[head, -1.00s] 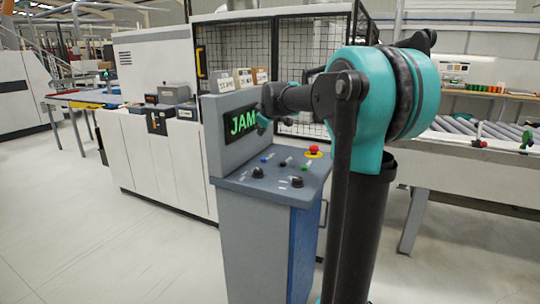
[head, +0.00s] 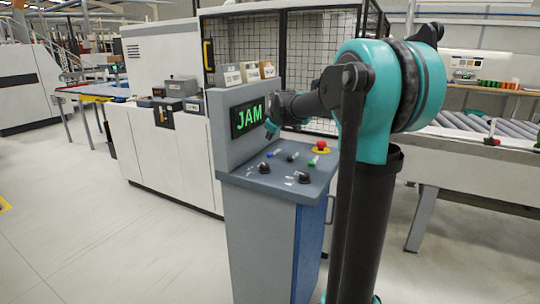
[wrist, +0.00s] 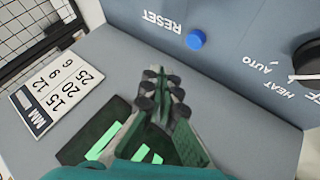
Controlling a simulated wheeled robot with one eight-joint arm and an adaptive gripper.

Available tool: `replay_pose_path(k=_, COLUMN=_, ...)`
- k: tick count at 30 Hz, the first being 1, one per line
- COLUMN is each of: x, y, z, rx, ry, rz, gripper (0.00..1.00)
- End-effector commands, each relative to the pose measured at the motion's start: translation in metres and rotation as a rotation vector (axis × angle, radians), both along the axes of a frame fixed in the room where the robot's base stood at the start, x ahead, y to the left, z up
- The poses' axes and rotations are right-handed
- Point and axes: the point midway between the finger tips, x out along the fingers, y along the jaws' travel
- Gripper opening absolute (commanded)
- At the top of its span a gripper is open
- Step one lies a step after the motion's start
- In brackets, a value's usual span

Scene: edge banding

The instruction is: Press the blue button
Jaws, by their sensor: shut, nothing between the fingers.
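The blue button (head: 270,155) is on the sloped top of a grey control console (head: 258,240), at the panel's left rear in the head view. In the wrist view the blue button (wrist: 196,39) is a round cap beside the white word RESET. My gripper (head: 271,127) is in front of the console's JAM screen (head: 248,116), above the button and apart from it. In the wrist view my gripper (wrist: 160,88) has its dark fingertips together, with nothing between them. The button lies beyond and a little right of the tips there. It is uncovered.
A red mushroom button (head: 321,146), a green button (head: 312,163) and black knobs (head: 304,178) share the panel. In the wrist view a white number card (wrist: 57,93) lies left of my gripper. A mesh guard (head: 300,50) stands behind. Floor left of the console is clear.

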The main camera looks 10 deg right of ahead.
Motion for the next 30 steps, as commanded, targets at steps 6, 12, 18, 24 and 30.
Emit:
replay_pose_path(k=6, x=0.001, y=0.000, z=-0.026, rx=0.000, ry=0.000, rz=0.000, gripper=0.00)
replay_pose_path(k=12, x=0.000, y=0.000, z=-0.039, rx=0.000, ry=0.000, rz=0.000, gripper=0.00)
replay_pose_path(k=18, x=0.000, y=0.000, z=-0.042, rx=0.000, ry=0.000, rz=0.000, gripper=0.00)
replay_pose_path(k=24, x=0.000, y=0.000, z=-0.042, rx=0.000, ry=0.000, rz=0.000, gripper=0.00)
replay_pose_path(k=30, x=0.000, y=0.000, z=-0.042, rx=0.000, ry=0.000, rz=0.000, gripper=0.00)
